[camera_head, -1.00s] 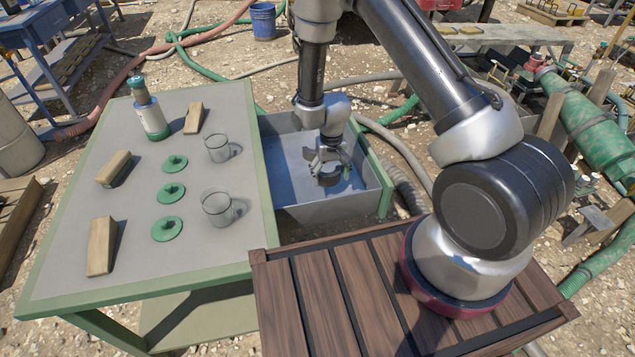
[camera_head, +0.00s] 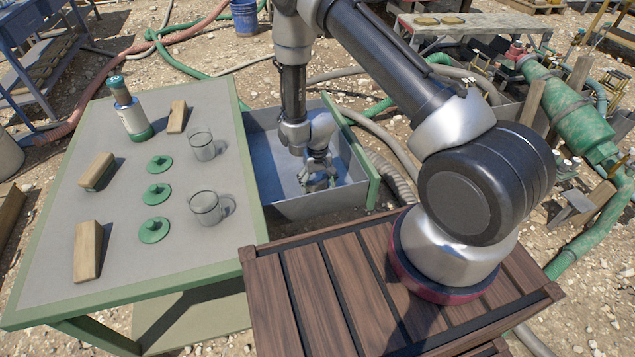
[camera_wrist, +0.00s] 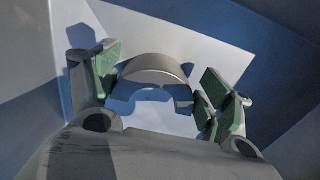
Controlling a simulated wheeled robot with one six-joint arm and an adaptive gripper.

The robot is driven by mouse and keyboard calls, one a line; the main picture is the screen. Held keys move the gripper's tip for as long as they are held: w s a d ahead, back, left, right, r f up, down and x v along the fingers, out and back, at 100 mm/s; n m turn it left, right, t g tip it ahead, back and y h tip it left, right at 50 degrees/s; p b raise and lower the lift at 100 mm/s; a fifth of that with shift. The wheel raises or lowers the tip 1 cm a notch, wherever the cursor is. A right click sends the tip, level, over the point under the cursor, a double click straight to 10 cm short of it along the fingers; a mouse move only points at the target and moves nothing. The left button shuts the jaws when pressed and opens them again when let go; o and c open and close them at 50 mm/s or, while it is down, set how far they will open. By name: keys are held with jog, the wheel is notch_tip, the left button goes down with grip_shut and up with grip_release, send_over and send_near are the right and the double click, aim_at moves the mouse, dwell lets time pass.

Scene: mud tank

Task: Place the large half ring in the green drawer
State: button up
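The large half ring (camera_wrist: 152,72) is a grey metal arch in the wrist view, low inside the drawer. It lies between my gripper's two green-padded fingers. My gripper (camera_head: 318,180) points down into the open drawer. In the wrist view my gripper (camera_wrist: 165,92) has its fingers apart, with a visible gap beside the ring's right end; contact at the left end is unclear. The drawer (camera_head: 305,207) is a grey-blue box with a green front panel (camera_head: 362,165), pulled out from the table's right side. In the head view the ring is hard to make out among the fingers.
The green-edged table (camera_head: 115,215) left of the drawer holds wooden blocks (camera_head: 88,250), green discs (camera_head: 154,230), two clear beakers (camera_head: 205,208) and a bottle (camera_head: 130,112). The drawer walls stand close around my gripper. Hoses lie on the ground beyond the drawer.

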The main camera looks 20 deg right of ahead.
jog(key=o, duration=0.3)
notch_tip(320, 180, up, 12)
notch_tip(320, 180, up, 14)
jog(key=t, duration=0.1)
send_over(318, 182)
jog(key=d, duration=0.3)
jog(key=s+d+r+t, duration=0.1)
jog(key=s+d+r, duration=0.2)
jog(key=r, duration=0.5)
jog(key=s+d+r, duration=0.2)
jog(key=s+r, duration=0.1)
jog(key=r, duration=0.4)
jog(key=s+d+r+t, duration=0.1)
jog(key=s+d+r, duration=0.2)
jog(key=s+r, duration=0.3)
jog(key=s+d+r+t, duration=0.1)
jog(key=s+d+r, duration=0.2)
jog(key=s, duration=1)
jog(key=v, duration=0.3)
jog(key=shift+w+d, duration=0.2)
jog(key=shift+d, duration=0.05)
jog(key=shift+r, duration=0.1)
